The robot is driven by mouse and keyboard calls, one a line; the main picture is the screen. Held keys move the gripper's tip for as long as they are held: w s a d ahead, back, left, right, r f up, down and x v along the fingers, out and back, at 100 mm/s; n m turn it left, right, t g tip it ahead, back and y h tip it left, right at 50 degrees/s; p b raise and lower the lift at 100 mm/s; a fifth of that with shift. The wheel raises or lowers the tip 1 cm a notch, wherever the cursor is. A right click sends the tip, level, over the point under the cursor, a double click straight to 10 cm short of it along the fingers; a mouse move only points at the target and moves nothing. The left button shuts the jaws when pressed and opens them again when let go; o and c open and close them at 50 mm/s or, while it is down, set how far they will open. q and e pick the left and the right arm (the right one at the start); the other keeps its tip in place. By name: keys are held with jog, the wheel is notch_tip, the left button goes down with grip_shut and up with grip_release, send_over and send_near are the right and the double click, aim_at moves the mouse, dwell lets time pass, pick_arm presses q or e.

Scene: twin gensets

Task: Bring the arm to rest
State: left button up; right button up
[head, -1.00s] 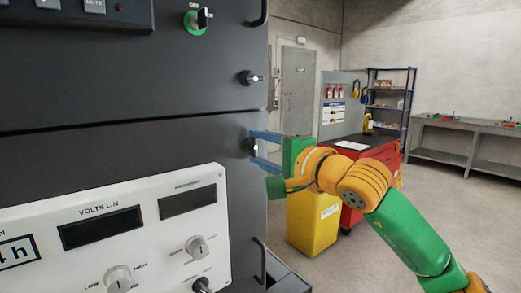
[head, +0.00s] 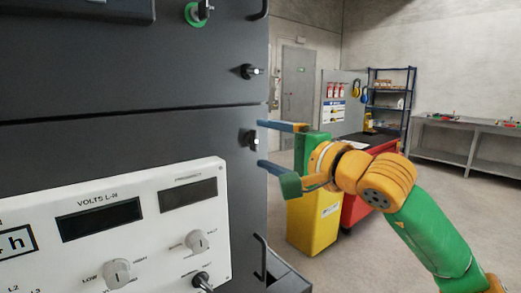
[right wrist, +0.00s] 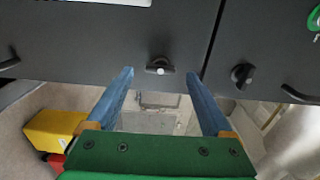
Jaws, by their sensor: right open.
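My right gripper (head: 263,144) is open and empty, reaching in from the right with its blue fingers pointing at the dark cabinet front (head: 130,140). A small dark latch knob (head: 251,140) on the cabinet's edge lies just beyond the fingertips, with a gap between. In the right wrist view the same knob (right wrist: 160,66) shows ahead, between and past the two finger ends. The right arm (head: 425,225), green and orange, is stretched out from the lower right. My left gripper is in neither view.
A second latch knob (head: 250,71) sits above, and a black handle (head: 261,258) below. A white meter panel (head: 130,245) fills the lower left. A yellow bin (head: 315,220) and a red cart (head: 358,208) stand behind the arm. Open floor lies to the right.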

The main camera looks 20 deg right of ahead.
pick_arm(q)
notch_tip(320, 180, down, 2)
jog(key=shift+b, duration=0.6)
pick_arm(e)
jog(key=v, duration=0.4)
jog(key=shift+s+d, duration=0.1)
jog(key=shift+s, duration=0.25)
